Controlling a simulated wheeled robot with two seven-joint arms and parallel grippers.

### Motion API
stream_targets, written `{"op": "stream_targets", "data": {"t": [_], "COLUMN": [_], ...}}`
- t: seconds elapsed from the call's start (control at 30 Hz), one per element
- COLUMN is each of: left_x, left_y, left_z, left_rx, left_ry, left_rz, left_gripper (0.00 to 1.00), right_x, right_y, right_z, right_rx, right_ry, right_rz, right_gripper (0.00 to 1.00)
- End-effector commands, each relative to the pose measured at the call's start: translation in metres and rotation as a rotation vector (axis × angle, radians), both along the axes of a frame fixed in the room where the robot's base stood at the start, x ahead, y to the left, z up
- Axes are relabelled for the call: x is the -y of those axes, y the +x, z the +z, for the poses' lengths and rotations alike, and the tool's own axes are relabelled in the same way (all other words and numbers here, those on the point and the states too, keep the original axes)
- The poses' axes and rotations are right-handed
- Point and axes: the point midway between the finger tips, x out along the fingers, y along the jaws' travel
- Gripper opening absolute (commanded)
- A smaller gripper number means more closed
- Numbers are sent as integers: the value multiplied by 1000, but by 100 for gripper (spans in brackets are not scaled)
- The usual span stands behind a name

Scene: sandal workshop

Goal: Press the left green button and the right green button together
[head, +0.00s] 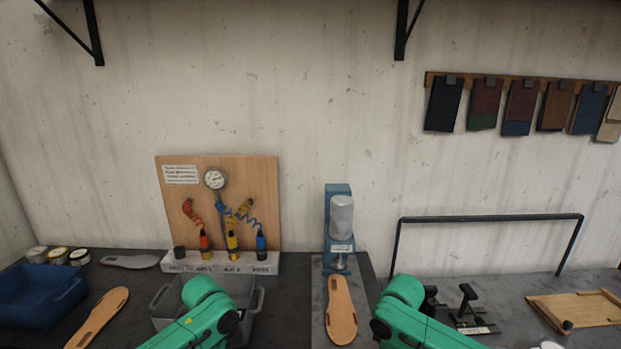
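I cannot make out a left or right green button in the head view. The large green rounded shapes at the bottom are links of my own two arms, one left of the middle and one right of it. Neither gripper's fingers show, so I cannot see what they touch or hold. My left arm covers part of a grey bin (162,309). My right arm covers part of the bench just right of the tan sole on the grey plate.
A blue press (337,190) stands at the back, a tan sole (341,310) before it. A blue bin (35,305), another sole (97,318), black stands (468,298), a black frame (490,217) and a wooden board (575,309) occupy the bench.

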Motion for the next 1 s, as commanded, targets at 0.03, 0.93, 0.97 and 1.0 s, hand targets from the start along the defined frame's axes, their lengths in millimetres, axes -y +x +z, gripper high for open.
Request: {"op": "stream_targets", "data": {"t": [0.03,0.93,0.97,1.0], "left_x": [0,1,1,1], "left_y": [0,0,0,0], "left_z": [0,0,0,0], "left_rx": [0,0,0,0], "left_ry": [0,0,0,0], "left_rz": [0,0,0,0], "left_gripper": [0,0,0,0], "right_x": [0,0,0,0], "right_y": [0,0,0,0], "right_z": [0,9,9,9], "right_rx": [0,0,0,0], "right_ry": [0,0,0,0], "right_rz": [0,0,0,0], "right_gripper": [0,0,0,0]}}
